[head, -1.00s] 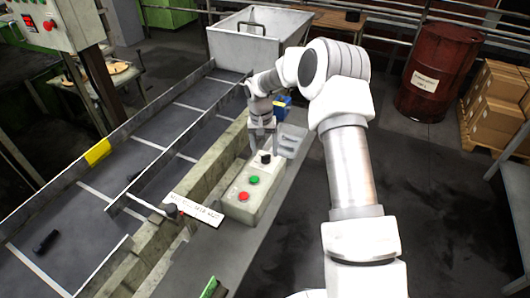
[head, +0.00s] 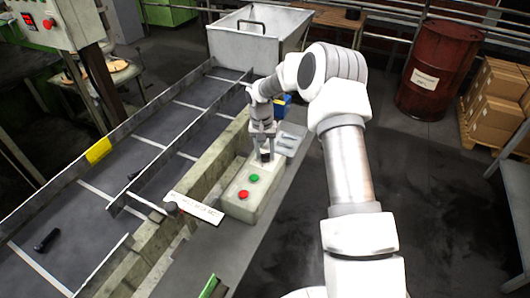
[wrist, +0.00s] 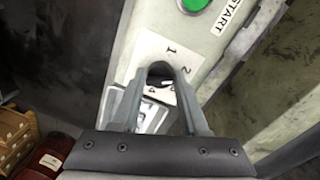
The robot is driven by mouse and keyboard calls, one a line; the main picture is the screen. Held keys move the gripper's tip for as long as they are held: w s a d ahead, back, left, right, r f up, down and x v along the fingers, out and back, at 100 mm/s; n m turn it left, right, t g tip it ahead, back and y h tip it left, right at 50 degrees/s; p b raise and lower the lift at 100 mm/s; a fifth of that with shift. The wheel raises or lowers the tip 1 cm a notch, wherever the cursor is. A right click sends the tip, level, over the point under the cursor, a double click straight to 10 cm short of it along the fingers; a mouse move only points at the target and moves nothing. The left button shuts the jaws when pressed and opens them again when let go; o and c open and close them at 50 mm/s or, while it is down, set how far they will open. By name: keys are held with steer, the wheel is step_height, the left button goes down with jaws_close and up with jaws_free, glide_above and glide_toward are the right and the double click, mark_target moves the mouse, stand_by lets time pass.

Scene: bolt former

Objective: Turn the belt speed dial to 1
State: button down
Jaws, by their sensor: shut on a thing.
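The belt speed dial is a small black knob (head: 265,155) on the far end of a pale control box (head: 236,207). My gripper (head: 264,152) points down over that end, with its fingers shut around the knob. In the wrist view the dark knob (wrist: 160,70) shows between the two fingertips, partly hidden by them. A white plate (wrist: 150,45) with the numbers 1, 2 and 4 lies around it. I cannot tell clearly which number the dial points to.
A green START button (head: 254,178) and a red button (head: 244,195) sit nearer on the same box. A conveyor belt (head: 110,170) with dark bolts (head: 46,240) on it runs along the left. A white sign (head: 195,207) stands just left of the box.

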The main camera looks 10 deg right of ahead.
steer(key=shift+n+b, duration=0.3)
steer(key=shift+a+f+n+b, duration=0.1)
steer(key=shift+n+b, duration=0.55)
steer(key=shift+n, duration=0.25)
steer(key=n+b, duration=0.1)
steer(key=n, duration=0.1)
steer(key=shift+n, duration=0.4)
steer(key=n+b, duration=0.1)
steer(key=n, duration=0.2)
steer(key=shift+t, duration=0.3)
steer(key=shift+s+n+b, duration=0.1)
steer(key=shift+n+b, duration=0.3)
steer(key=shift+n, duration=1.4)
steer(key=shift+c, duration=2.3)
jaws_free()
steer(key=shift+r, duration=0.2)
